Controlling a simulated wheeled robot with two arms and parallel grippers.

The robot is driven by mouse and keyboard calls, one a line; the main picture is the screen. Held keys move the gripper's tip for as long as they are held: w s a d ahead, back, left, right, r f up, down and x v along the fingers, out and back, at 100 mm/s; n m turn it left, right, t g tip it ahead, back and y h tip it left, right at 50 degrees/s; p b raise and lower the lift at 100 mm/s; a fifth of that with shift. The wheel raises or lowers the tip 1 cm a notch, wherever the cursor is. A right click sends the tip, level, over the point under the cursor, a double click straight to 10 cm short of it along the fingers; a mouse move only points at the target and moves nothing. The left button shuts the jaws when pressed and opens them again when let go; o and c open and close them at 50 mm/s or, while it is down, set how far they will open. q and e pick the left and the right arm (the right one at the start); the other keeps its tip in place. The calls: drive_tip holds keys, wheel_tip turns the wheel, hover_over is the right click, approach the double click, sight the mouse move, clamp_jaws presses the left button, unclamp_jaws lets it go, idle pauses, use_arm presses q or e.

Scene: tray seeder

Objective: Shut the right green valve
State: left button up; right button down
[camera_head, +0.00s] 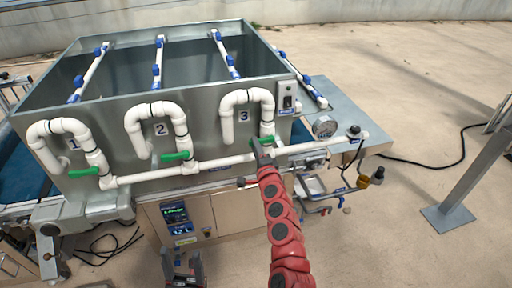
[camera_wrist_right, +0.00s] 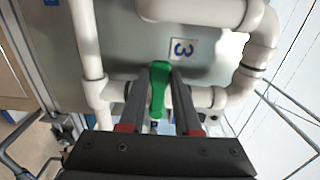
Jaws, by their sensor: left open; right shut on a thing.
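The right green valve (camera_head: 268,139) is on the white pipe loop marked 3, at the right of the tank's front. My right gripper (camera_head: 262,152) is at this valve, its red arm reaching up from below. In the right wrist view the green handle (camera_wrist_right: 158,82) stands between the two fingers (camera_wrist_right: 160,105) and lies across its white pipe. My right gripper is shut on the handle; the finger contact is partly hidden. My left gripper (camera_head: 183,268) is open and empty at the bottom, below the tank and away from the valves.
The middle green valve (camera_head: 175,156) and left green valve (camera_head: 84,172) sit on loops 2 and 1. A horizontal white pipe (camera_head: 140,177) joins the loops. A control screen (camera_head: 175,213) is below.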

drive_tip(key=c, duration=0.6)
unclamp_jaws()
drive_tip(key=shift+s, duration=0.15)
drive_tip(key=b+v, duration=0.3)
drive_tip(key=v, duration=1.4)
drive_tip(key=shift+b, duration=0.3)
